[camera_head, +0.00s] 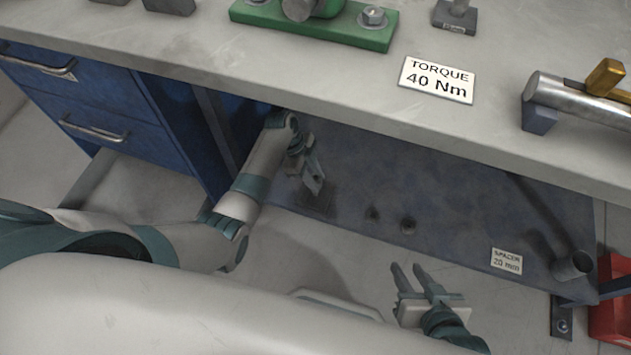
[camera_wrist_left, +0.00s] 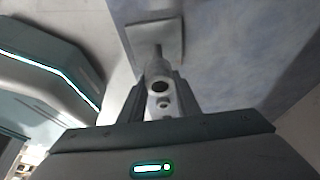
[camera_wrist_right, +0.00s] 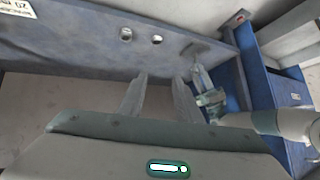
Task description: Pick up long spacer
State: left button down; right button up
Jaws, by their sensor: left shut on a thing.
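My left gripper (camera_head: 313,178) is shut on a narrow grey piece, which looks like the long spacer (camera_wrist_left: 158,88), over the lower shelf. In the left wrist view the piece sits between the fingers and shows dark round holes. Beyond it is a dark square pad (camera_head: 318,203), also in the left wrist view (camera_wrist_left: 132,38). I cannot tell whether the piece touches the pad. My right gripper (camera_head: 418,278) is open and empty in front of the shelf; its spread fingers show in the right wrist view (camera_wrist_right: 158,95).
Two small round pieces (camera_head: 372,213) (camera_head: 408,225) are on the blue-grey shelf (camera_head: 450,200), right of the pad. A "SPACER 20 mm" card (camera_head: 507,261) lies near its front edge. The bench top (camera_head: 300,75) overhangs the shelf. Blue drawers (camera_head: 90,100) stand at left.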

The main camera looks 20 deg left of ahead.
aim_at(320, 180)
pick_arm(q)
jog(key=shift+r+p, duration=0.4)
jog(key=shift+r, duration=1.45)
